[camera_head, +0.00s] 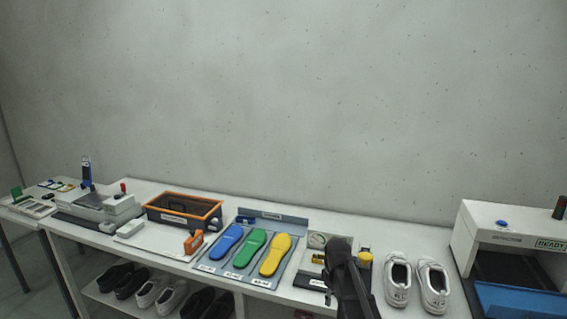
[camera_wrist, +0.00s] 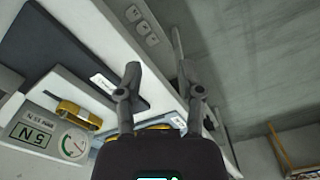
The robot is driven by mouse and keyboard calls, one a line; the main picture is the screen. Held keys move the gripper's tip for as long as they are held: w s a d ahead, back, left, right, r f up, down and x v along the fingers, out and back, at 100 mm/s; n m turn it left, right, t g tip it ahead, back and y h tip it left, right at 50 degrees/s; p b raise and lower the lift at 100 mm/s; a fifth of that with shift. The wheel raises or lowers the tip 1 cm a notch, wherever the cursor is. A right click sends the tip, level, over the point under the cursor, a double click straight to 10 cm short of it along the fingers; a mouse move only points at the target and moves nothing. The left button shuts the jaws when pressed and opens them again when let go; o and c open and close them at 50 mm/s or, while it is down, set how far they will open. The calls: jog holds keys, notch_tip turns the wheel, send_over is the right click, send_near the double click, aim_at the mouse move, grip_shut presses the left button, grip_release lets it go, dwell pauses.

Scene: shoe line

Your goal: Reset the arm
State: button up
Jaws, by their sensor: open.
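My gripper (camera_wrist: 160,75) shows in the wrist view with its two dark fingers apart and nothing between them. In the head view my dark arm (camera_head: 346,278) rises from the bottom edge at centre right, in front of the bench and partly over the press gauge fixture (camera_head: 317,241). In the wrist view the same fixture's round gauge (camera_wrist: 72,144) and its 5 N readout (camera_wrist: 33,137) lie at lower left, beside the fingers. I cannot tell the exact height of the fingers above the bench.
Blue (camera_head: 227,241), green (camera_head: 249,247) and yellow insoles (camera_head: 274,254) lie left of my arm. A pair of white shoes (camera_head: 415,283) stands to its right, then a detector machine (camera_head: 512,240). An orange-rimmed crate (camera_head: 184,198) stands further left. Space above the bench is clear.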

jog(key=s+f+m+b, duration=0.2)
jog(key=s+f+m, duration=0.1)
jog(key=s, duration=0.5)
jog(key=s+d+f+m+b, duration=0.1)
jog(key=s+f+m+b, duration=0.2)
jog(key=s, duration=0.6)
jog(key=m, duration=0.2)
jog(key=shift+d+m, duration=0.25)
jog(key=shift+m, duration=0.15)
